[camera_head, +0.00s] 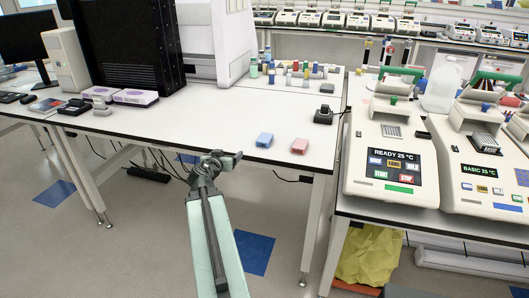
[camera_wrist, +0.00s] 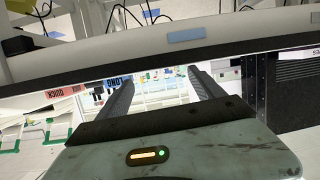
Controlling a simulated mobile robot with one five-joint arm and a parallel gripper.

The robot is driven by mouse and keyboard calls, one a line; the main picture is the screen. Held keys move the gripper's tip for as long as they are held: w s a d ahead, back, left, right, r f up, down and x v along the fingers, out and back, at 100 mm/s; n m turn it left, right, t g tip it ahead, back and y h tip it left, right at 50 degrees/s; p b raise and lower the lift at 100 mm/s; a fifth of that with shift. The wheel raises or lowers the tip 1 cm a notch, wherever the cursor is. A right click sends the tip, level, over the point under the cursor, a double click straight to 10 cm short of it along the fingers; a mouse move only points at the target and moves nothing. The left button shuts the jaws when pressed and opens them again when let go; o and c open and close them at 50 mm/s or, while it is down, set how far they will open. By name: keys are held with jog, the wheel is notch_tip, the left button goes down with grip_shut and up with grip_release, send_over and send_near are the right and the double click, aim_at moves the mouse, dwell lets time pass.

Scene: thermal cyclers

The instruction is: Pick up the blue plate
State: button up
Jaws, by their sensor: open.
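The blue plate (camera_head: 264,140) is a small block lying near the front edge of the white table (camera_head: 200,125) in the head view. My gripper (camera_head: 227,158) is to the left of it and nearer to me, at the table's front edge and apart from the plate. In the wrist view both dark fingers of my gripper (camera_wrist: 160,80) stand wide apart, with no object held between them. I cannot identify the plate for certain in the wrist view.
A pink plate (camera_head: 300,146) lies just right of the blue one. A small black device (camera_head: 323,115) and several small tubes and bottles stand farther back. Thermal cyclers (camera_head: 394,165) fill the right-hand bench. The table left of the blue plate is clear.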

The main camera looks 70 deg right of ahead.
jog(key=m+g+h+b, duration=0.1)
jog(key=h, duration=0.1)
send_near(263, 140)
jog(key=shift+w+d+f, duration=0.1)
jog(key=shift+d, duration=0.45)
jog(key=shift+d+f, duration=0.15)
jog(key=shift+d, duration=0.4)
jog(key=shift+w+d+f, duration=0.1)
jog(key=shift+d+f, duration=0.05)
jog(key=shift+d, duration=0.85)
jog(key=d, duration=0.4)
jog(key=d+b, duration=0.1)
jog(key=d, duration=0.1)
jog(key=shift+f, duration=0.3)
jog(key=shift+a, duration=0.2)
jog(key=shift+c, duration=0.6)
jog(key=c, duration=1.3)
jog(key=shift+c, duration=0.2)
jog(key=shift+r, duration=0.15)
notch_tip(263, 140, up, 10)
jog(key=p, duration=1)
